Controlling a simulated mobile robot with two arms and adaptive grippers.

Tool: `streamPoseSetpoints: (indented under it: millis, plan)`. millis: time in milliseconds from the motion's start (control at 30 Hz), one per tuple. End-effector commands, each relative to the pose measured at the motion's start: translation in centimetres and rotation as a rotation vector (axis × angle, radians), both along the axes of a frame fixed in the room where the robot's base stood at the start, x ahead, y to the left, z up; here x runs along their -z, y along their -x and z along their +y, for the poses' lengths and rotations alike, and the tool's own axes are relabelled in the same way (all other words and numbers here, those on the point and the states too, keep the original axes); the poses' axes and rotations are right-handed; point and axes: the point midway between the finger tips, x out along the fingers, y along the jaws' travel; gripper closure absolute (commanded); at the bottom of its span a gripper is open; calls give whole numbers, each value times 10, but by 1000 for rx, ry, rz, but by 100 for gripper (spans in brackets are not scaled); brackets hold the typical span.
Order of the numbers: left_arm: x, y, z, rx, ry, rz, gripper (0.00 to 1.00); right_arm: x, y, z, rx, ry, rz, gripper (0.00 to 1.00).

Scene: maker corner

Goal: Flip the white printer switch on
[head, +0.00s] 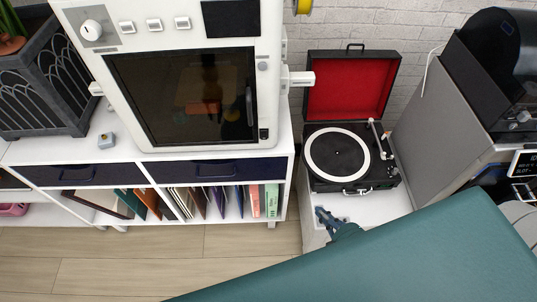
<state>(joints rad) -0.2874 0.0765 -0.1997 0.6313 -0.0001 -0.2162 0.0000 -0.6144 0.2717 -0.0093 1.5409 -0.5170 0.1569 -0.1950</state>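The white printer (272,100) stands on a white shelf unit, with a dark glass door in its front. A small black switch (264,134) sits at the lower right of its front; its on or off position is too small to tell. A round knob (92,30) and several white buttons (154,24) line the top left of the front. My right gripper (322,218) is low and to the right of the printer, apart from it, in front of the record player's white stand. Its fingers are small and partly hidden, so its opening is unclear. My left gripper is out of view.
An open record player (337,150) with a red-lined lid stands right of the printer. A grey cabinet (425,120) with dark equipment stands farther right. A dark planter (40,100) is at left. A small blue-grey object (106,141) lies on the shelf. My teal arm covers the lower right.

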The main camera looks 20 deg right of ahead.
Motion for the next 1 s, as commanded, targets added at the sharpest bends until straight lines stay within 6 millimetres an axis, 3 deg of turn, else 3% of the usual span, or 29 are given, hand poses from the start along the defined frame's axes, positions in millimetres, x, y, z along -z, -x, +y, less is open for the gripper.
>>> streamPoseSetpoints:
  millis: [100, 200, 300, 400, 600, 1000]
  plan:
    - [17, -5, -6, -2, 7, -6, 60, -76, -24, 19, -176, 121, -200, 100]
    - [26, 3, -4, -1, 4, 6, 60, -134, -31, 41, -306, 217, -341, 100]
    - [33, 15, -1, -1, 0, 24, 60, -180, -30, 63, -411, 294, -452, 100]
    - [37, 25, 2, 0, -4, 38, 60, -211, -26, 80, -484, 348, -529, 100]
    - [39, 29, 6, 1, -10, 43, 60, -236, -21, 94, -540, 394, -591, 100]
    - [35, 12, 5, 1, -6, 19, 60, -237, -26, 96, -540, 391, -592, 100]
